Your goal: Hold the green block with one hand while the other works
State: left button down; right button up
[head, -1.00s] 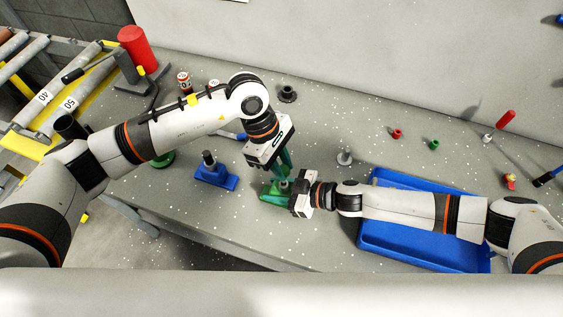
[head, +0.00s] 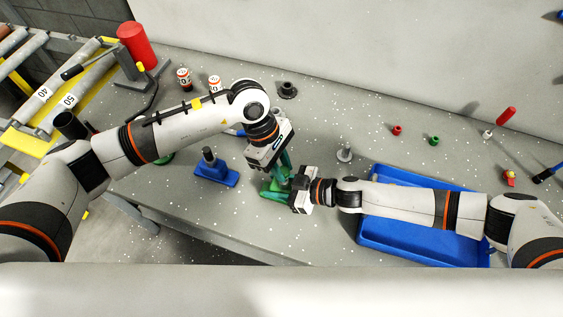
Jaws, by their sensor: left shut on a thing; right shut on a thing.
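The green block (head: 270,192) is low on the grey table near its front edge, partly covered by my grippers. My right gripper (head: 291,187) comes in from the right and is shut at the block's right side, apparently on the block. My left gripper (head: 283,163) is just above and behind it, pointing down, shut on a green upright piece (head: 286,161). Whether this piece touches or joins the block is hidden. The fingertips of both grippers are hard to make out.
A blue block (head: 216,174) with a dark post stands to the left. A blue tray (head: 375,236) lies under my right arm. A grey peg (head: 345,154) stands behind the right gripper, and a black fitting (head: 287,90) farther back. Small red (head: 397,130) and green (head: 434,140) parts lie at the right.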

pick_arm(q)
jog(key=shift+f, duration=0.2)
jog(key=c, duration=1.1)
grip_release()
jog(key=shift+v, duration=6.05)
jog(key=shift+c, duration=0.5)
